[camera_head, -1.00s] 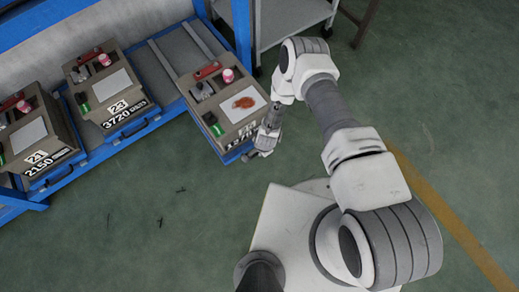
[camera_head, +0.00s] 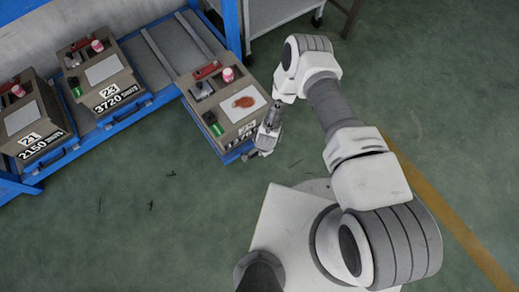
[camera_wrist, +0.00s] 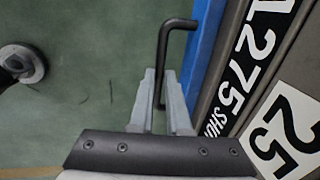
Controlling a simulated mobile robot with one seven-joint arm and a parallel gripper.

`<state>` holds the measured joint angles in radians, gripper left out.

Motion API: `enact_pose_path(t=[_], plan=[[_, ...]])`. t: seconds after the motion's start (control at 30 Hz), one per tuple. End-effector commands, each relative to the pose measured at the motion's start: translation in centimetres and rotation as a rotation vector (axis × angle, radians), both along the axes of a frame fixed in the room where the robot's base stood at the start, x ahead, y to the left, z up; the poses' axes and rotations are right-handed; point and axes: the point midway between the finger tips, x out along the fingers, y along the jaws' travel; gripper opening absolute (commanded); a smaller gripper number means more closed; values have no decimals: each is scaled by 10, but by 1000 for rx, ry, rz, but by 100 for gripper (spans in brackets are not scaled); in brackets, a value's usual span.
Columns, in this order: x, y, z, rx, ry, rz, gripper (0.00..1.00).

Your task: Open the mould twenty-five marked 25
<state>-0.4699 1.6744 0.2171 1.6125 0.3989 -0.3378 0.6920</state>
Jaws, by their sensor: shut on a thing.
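The mould marked 25 (camera_head: 222,127) is a brown block on a blue-edged tray at the right end of the rack in the head view. Its front label is partly hidden by my arm there. The wrist view shows its white 25 plate (camera_wrist: 284,135) and the 1275 shots label. My gripper (camera_wrist: 160,88) is shut on the black bent handle (camera_wrist: 178,23) at the tray's blue front edge (camera_wrist: 203,45). In the head view my gripper (camera_head: 254,153) is at the tray's front right corner. The mould stands out in front of its neighbours.
Moulds 23 (camera_head: 82,82) and 21 (camera_head: 14,147) sit on the blue rack (camera_head: 129,127) to the left. Bare rails (camera_head: 160,55) lie between mould 23 and mould 25. A grey cart (camera_head: 270,18) stands behind. Green floor in front is clear apart from small dark marks.

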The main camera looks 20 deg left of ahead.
Motion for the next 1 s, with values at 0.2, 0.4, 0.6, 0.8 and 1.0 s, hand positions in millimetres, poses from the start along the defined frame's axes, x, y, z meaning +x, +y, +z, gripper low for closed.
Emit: enact_pose_path(t=[0.2,0.4,0.6,0.8,1.0], plan=[[1,-2,-1,-3,-2,-1,0],[1,-2,-1,-3,-2,-1,0],[1,-1,-1,-1,-2,0,33],[0,0,0,-1,-1,0,45],[0,0,3,-1,-1,0,45]])
